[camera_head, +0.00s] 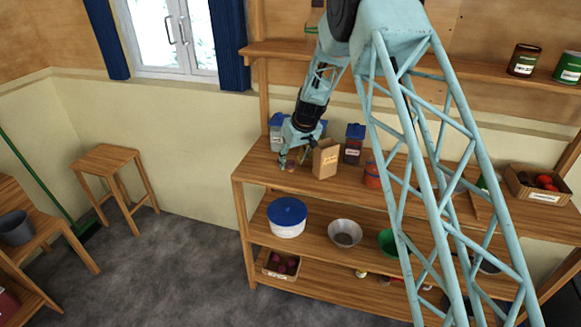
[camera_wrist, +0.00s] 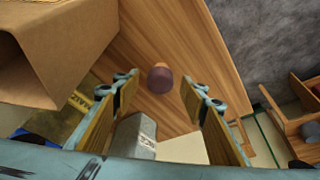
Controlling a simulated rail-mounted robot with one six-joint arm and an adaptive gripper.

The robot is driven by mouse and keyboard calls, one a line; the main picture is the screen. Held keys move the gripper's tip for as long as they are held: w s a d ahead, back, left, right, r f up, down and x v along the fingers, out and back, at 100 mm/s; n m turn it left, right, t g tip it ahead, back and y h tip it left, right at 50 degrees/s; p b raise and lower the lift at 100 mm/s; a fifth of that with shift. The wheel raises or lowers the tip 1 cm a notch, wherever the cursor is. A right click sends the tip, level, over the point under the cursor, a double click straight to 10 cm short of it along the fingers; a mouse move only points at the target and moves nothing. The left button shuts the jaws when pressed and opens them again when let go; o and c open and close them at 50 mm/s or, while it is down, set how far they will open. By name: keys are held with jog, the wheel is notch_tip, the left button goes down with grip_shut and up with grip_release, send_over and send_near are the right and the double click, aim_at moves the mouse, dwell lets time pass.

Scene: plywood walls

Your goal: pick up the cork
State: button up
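The cork (camera_wrist: 160,79) is a small rounded piece with a dark purplish end and a lighter brown edge. It is on the wooden shelf top (camera_wrist: 185,45), in the middle of the wrist view. My gripper (camera_wrist: 157,86) is open, with one finger to each side of the cork in the picture and a gap on both sides. I cannot tell how far above the cork the fingertips are. In the head view my gripper (camera_head: 291,160) is low over the left end of the top shelf.
A brown carton (camera_head: 326,160) stands close to the right of my gripper, and it fills the upper left of the wrist view (camera_wrist: 70,45). Blue-lidded containers (camera_head: 353,147) stand behind. The shelf's left edge is near, with open floor (camera_head: 190,245) beyond it.

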jog(key=shift+x, duration=1.05)
jog(key=shift+c, duration=0.4)
jog(key=c, duration=0.7)
